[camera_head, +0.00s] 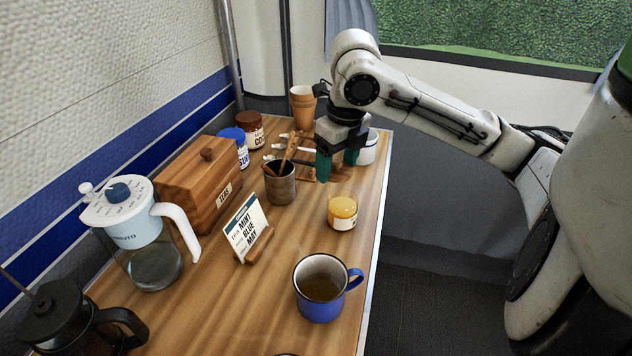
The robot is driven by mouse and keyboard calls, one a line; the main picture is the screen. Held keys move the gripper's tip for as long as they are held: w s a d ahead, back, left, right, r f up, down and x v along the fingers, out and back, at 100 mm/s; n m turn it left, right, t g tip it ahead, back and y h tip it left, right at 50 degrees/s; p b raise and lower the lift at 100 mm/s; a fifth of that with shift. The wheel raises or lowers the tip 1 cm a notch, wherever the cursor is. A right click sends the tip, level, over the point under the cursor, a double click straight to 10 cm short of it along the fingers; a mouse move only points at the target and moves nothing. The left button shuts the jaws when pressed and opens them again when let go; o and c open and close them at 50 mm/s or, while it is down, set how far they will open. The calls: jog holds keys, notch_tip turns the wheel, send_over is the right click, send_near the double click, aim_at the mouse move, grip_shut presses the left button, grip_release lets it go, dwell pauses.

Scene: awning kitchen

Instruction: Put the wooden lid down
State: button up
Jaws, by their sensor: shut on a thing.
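My gripper (337,164) points down at the far end of the counter. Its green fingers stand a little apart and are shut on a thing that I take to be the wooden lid. The fingers and the clutter behind hide most of it, so its outline and its height above the counter cannot be told. A white pot (369,150) stands just right of and behind the fingers, partly hidden by them. The wooden tea box (198,190) at the left has a round knob on its top.
A cup of wooden utensils (280,185) is left of my gripper, a yellow-lidded jar (342,212) in front. A blue mug (319,290), card stand (248,230), glass jug (150,262) and French press (67,322) are nearer. Terracotta cups (302,108) stand behind. Bare wood (215,310) shows at front.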

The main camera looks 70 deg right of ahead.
jog(key=b, duration=0.1)
send_over(318, 189)
jog(key=s+a, duration=0.1)
jog(key=f, duration=0.6)
jog(key=shift+s+a, duration=0.15)
jog(key=shift+a, duration=0.05)
jog(key=shift+w+d+f, duration=0.35)
jog(key=shift+d+f, duration=0.05)
jog(key=shift+f, duration=0.15)
jog(key=shift+w+d+f+b, duration=0.15)
jog(key=shift+f+b, duration=0.25)
jog(key=shift+f, duration=1.3)
jog(key=shift+f, duration=0.1)
jog(key=shift+f, duration=0.15)
jog(key=o, duration=1)
notch_tip(318, 189, up, 12)
jog(key=s+p, duration=0.1)
jog(key=p, duration=0.1)
jog(key=shift+s+a+r, duration=0.15)
jog(key=shift+a+r, duration=0.05)
jog(key=shift+a, duration=0.2)
